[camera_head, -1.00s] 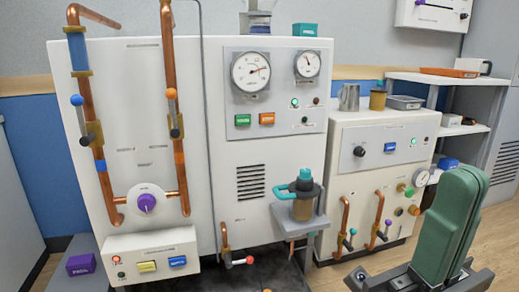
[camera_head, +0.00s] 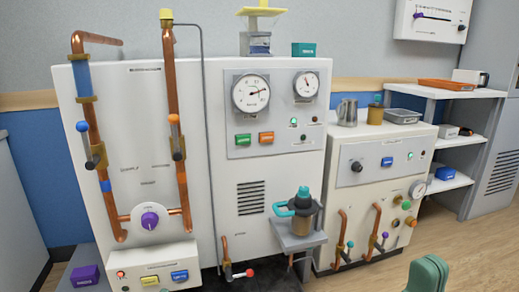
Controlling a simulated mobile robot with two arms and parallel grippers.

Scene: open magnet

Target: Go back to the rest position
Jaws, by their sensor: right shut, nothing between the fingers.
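Of my right gripper (camera_head: 428,274), only a green rounded part shows at the bottom edge, right of centre. Its fingers are below the picture; it is shut and empty, apart from the panels and the floor things.
A large white panel unit (camera_head: 135,120) with copper pipes, two gauges and a purple knob (camera_head: 150,220) fills the left and centre. A teal-lidded vessel (camera_head: 303,215) sits on its grey bracket. A lower white unit (camera_head: 375,160) stands right of it. Wooden floor (camera_head: 470,250) is clear at right.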

